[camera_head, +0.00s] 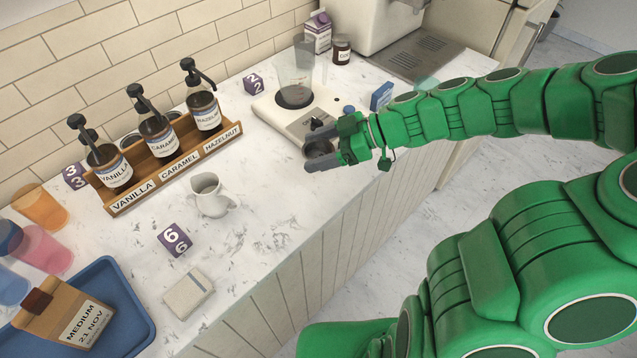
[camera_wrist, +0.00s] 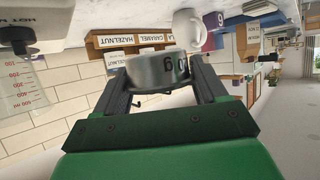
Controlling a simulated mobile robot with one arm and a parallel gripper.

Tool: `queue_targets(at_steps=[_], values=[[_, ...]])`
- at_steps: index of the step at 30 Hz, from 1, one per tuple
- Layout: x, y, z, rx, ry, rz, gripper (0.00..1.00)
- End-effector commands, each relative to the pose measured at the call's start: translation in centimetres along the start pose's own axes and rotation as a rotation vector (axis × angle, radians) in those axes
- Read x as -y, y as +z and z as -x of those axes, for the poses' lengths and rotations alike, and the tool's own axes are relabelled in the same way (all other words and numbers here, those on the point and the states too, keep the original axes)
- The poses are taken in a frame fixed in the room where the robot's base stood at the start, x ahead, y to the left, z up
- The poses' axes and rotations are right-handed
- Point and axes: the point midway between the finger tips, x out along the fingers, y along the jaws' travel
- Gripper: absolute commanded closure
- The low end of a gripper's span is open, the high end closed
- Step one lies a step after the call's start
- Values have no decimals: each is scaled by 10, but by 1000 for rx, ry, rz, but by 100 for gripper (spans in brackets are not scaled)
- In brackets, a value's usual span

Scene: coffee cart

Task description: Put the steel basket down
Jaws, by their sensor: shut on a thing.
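The steel basket (camera_head: 319,149) is a small round metal cup, held between the two dark fingers of my gripper (camera_head: 314,151). The gripper reaches in from the right, beside the front right corner of the white scale (camera_head: 283,118). In the wrist view, which looks upside down, the basket (camera_wrist: 158,73) sits between both fingers and carries dark markings, partly readable as a 6. The fingers hide part of its sides. I cannot tell whether its base touches the counter (camera_head: 262,213).
A clear beaker (camera_head: 296,80) stands on the scale. A white pitcher (camera_head: 210,196), a purple 6 block (camera_head: 174,240) and a wooden rack (camera_head: 165,168) of syrup bottles stand left. A blue box (camera_head: 381,96) is behind my gripper. The counter is bare between pitcher and gripper.

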Motion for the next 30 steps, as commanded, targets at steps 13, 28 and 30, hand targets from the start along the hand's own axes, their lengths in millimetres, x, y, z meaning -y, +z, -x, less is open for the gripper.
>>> queue_targets(at_steps=[13, 28, 30], values=[[0, 43, -20, 0, 0, -4, 58], [0, 66, -32, 0, -1, -4, 58], [0, 72, -35, 0, -1, -3, 58]])
